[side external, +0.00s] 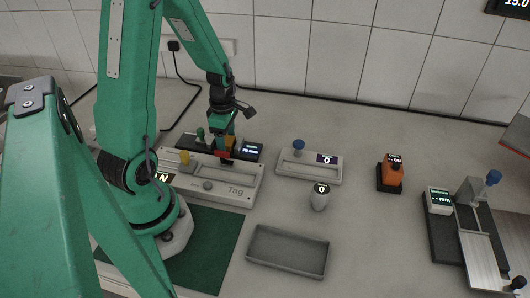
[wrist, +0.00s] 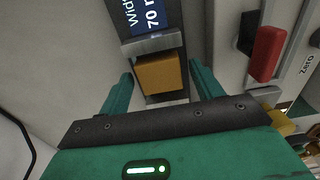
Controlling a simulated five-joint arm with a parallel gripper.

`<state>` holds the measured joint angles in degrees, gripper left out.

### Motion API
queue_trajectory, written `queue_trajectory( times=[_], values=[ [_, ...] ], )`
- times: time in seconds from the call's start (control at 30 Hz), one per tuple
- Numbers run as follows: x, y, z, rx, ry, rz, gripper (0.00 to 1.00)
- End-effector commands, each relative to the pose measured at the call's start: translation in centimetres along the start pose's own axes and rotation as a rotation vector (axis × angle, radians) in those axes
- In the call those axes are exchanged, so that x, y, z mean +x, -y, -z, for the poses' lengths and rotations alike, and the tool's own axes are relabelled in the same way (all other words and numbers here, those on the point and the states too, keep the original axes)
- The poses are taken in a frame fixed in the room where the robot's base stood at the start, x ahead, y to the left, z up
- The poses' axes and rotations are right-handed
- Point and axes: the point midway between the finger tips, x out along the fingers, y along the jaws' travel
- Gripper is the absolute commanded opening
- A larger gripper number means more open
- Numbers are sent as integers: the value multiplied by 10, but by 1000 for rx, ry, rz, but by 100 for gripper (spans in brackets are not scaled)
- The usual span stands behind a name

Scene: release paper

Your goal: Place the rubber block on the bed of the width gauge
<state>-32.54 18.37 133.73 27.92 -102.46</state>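The rubber block (wrist: 158,75) is orange-yellow and sits on the dark bed of the width gauge (wrist: 168,97) in the wrist view, close against or just beside a metal jaw. The gauge's blue display (wrist: 153,18) reads "Width 70", partly cut off. My gripper (wrist: 160,82) has one green finger on each side of the block, with a visible gap on both sides. In the side view my gripper (side external: 223,140) is low over the gauge (side external: 252,150), and the block (side external: 231,144) shows partly behind it.
A small grey device (side external: 310,168), a weight-like cylinder (side external: 319,200), an orange device (side external: 390,173), an empty tray (side external: 288,252) and another gauge (side external: 440,225) stand to the right.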

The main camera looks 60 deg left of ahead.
Motion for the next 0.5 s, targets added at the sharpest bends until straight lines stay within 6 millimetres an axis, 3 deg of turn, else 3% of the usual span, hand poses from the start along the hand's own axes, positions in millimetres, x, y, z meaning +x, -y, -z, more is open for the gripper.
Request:
queue_trajectory(
  times=[0.5],
  values=[
    [-6, 0, 0, 0, 1, -2, 66]
  ],
)
